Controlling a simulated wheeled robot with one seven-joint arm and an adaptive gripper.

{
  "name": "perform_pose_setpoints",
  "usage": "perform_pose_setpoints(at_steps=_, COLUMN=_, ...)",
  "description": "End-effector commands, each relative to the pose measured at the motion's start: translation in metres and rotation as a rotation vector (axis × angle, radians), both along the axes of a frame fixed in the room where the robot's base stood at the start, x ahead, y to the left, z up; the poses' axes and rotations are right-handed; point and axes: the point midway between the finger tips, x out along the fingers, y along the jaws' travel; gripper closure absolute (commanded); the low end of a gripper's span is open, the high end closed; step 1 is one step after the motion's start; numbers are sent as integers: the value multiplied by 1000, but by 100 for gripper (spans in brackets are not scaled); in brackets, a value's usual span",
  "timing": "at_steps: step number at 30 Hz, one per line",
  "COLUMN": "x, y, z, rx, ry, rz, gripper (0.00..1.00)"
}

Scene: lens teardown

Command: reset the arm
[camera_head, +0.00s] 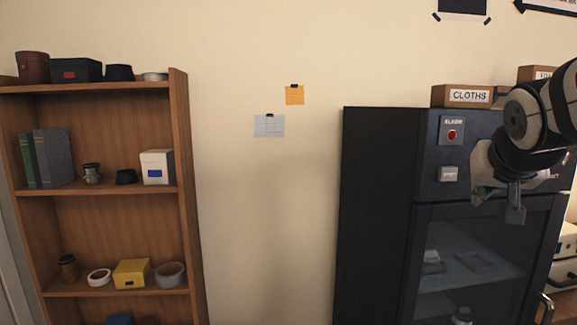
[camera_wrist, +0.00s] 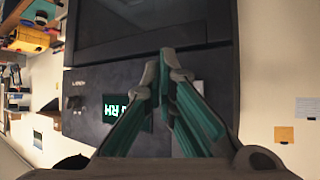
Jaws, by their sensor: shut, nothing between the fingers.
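My arm reaches in from the right edge of the head view. My gripper (camera_head: 514,214) hangs in front of the upper right of the dark cabinet (camera_head: 378,200), fingers pointing down in that view. In the wrist view, my gripper (camera_wrist: 163,68) shows two green-padded fingers with their tips together and nothing between them. Behind the fingers is the cabinet's dark front with a green-lit display (camera_wrist: 115,108), partly hidden. I cannot tell the exact gap between the fingers and the cabinet.
The cabinet has a red alarm button (camera_head: 452,134), a glass door (camera_head: 480,265) and a box marked CLOTHS (camera_head: 462,96) on top. A wooden shelf (camera_head: 180,190) with boxes, books and jars stands at the left.

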Motion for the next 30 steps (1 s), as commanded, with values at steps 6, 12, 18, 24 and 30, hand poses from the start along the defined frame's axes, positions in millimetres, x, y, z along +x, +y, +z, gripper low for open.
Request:
perform_pose_setpoints(at_steps=6, x=-19, y=30, z=-15, rx=19, ry=57, rz=50, gripper=100)
perform_pose_setpoints(at_steps=12, x=-88, y=111, z=-70, rx=77, ry=249, rz=220, gripper=100)
perform_pose_setpoints(at_steps=18, x=-163, y=168, z=-121, rx=116, ry=434, rz=394, gripper=100)
perform_pose_setpoints(at_steps=24, x=-200, y=188, z=-144, rx=133, ry=519, rz=477, gripper=100)
perform_pose_setpoints(at_steps=30, x=-202, y=189, z=-146, rx=134, ry=528, rz=481, gripper=100)
